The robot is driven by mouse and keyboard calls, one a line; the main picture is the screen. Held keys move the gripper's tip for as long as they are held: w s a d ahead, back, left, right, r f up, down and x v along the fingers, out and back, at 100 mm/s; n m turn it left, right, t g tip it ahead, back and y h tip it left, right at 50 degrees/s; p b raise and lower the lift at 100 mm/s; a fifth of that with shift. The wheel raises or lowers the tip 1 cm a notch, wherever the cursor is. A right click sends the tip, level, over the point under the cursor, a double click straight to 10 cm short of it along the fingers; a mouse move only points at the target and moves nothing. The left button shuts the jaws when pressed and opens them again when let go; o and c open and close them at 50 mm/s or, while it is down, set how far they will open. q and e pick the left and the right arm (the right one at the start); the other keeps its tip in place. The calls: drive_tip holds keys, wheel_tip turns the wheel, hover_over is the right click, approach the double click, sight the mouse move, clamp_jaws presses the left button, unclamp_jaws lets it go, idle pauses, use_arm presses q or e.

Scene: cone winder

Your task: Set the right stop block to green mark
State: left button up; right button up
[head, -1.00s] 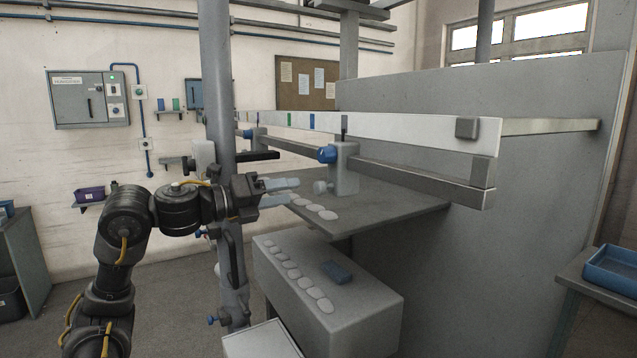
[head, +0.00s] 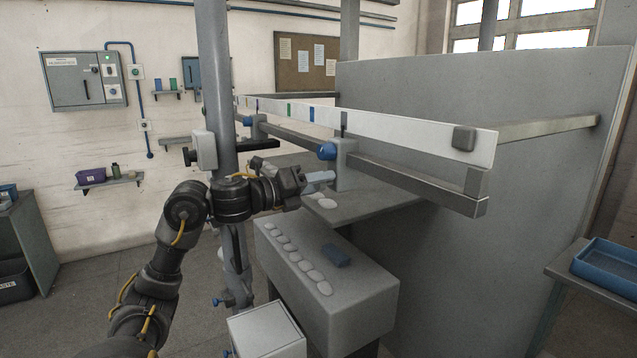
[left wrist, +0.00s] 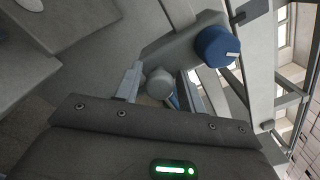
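The right stop block (head: 346,166) is a grey block on the long rail, with a blue knob (head: 327,151) on its side and a dark pointer (head: 344,122) above. The pointer stands at the white scale bar, right of the blue mark (head: 312,115) and the green mark (head: 289,110). My left gripper (head: 322,181) is at the block's lower left side. In the left wrist view its open fingers (left wrist: 160,90) stand on either side of a round grey knob (left wrist: 158,81), with small gaps. The blue knob (left wrist: 216,46) is beside them. My right gripper is not in view.
The other stop block (head: 258,128) is farther left on the rail. A grey upright post (head: 215,80) stands close to my left arm. Below are a grey shelf (head: 375,205) and a box with pale discs (head: 370,285). A blue tray (head: 608,268) is at right.

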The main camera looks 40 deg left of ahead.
use_arm(q)
clamp_jaws()
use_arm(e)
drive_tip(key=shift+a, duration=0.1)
